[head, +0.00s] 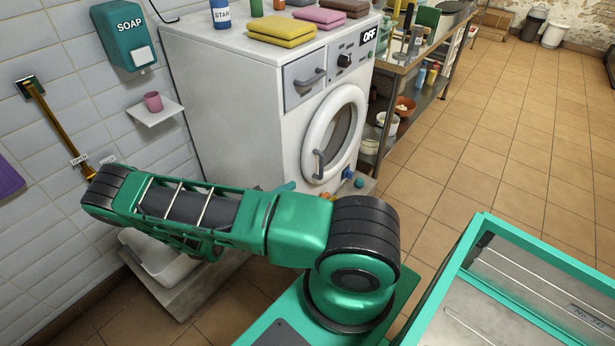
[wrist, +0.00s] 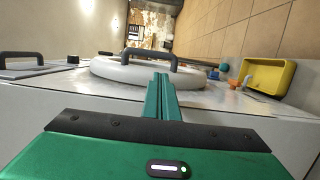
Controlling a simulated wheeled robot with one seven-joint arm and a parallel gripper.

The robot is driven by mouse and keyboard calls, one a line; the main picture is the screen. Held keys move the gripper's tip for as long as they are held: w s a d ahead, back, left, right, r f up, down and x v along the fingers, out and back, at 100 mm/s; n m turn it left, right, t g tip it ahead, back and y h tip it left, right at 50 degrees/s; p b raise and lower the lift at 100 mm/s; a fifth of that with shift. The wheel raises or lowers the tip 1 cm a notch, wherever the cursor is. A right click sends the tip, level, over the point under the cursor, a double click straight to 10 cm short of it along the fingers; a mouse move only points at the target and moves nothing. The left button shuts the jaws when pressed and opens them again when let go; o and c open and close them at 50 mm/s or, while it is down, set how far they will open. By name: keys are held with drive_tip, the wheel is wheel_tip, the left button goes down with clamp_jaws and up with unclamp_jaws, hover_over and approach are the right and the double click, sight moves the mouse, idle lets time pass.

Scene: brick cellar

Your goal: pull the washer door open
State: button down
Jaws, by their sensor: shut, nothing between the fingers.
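The white washer (head: 235,110) stands against the tiled wall with its round door (head: 309,133) facing front right. The door looks shut, lying against the front panel. Its grey bar handle (head: 319,163) is on the door's lower left rim. In the wrist view the door (wrist: 110,70) is seen edge-on, with the dark arched handle (wrist: 145,54) standing up from it. My gripper (wrist: 161,77) is shut and empty, its green fingertips pointing at the handle. The tips overlap the handle's base in the picture; I cannot tell whether they touch it. In the head view my arm hides most of the gripper.
A detergent drawer with a handle (head: 310,77) is above the door. A yellow tub (wrist: 268,76) and small orange and blue things are near the washer's front.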

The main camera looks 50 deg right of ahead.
sight(309, 175)
drive_tip(key=d, duration=0.6)
drive_tip(key=s+d, duration=0.1)
drive_tip(key=d, duration=0.3)
drive_tip(key=shift+f, duration=0.1)
drive_tip(key=shift+s, duration=0.1)
